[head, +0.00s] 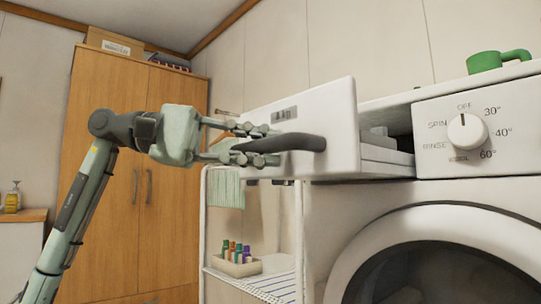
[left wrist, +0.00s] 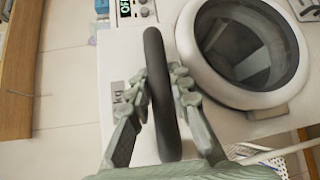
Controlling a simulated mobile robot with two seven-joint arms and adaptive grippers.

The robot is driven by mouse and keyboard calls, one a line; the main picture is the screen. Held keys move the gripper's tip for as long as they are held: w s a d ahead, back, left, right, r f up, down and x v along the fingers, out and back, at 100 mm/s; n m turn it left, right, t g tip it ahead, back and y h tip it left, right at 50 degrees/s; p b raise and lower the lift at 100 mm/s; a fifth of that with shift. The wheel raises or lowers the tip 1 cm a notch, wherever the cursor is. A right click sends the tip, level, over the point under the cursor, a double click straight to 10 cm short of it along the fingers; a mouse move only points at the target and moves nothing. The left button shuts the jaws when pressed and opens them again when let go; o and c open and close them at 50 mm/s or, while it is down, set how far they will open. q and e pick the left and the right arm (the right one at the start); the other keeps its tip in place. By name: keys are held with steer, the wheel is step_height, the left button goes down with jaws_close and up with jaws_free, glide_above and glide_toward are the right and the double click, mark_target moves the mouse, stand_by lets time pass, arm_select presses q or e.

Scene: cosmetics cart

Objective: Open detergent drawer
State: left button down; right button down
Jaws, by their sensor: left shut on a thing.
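The detergent drawer (head: 338,120) of the white washing machine (head: 330,240) stands pulled out, with its white front well clear of the machine and part of its tray (head: 385,155) showing behind. A dark curved handle (head: 300,143) is on the drawer front. My left gripper (head: 262,143) reaches in from the left and is shut on the handle. In the left wrist view the dark handle (left wrist: 158,80) runs between the two fingers (left wrist: 160,95). My right gripper is in neither view.
A dial (head: 467,132) is right of the drawer opening, and a green mug (head: 497,60) stands on the machine top. A white cart (head: 205,235) with a box of small bottles (head: 237,264) stands below the drawer. A tall wooden cabinet (head: 110,200) is behind my left arm.

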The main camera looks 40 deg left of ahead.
arm_select(q)
steer(key=shift+s+r, duration=0.1)
steer(key=shift+s, duration=0.05)
steer(key=c, duration=1.4)
jaws_free()
steer(key=shift+o, duration=0.2)
steer(key=v, duration=1.2)
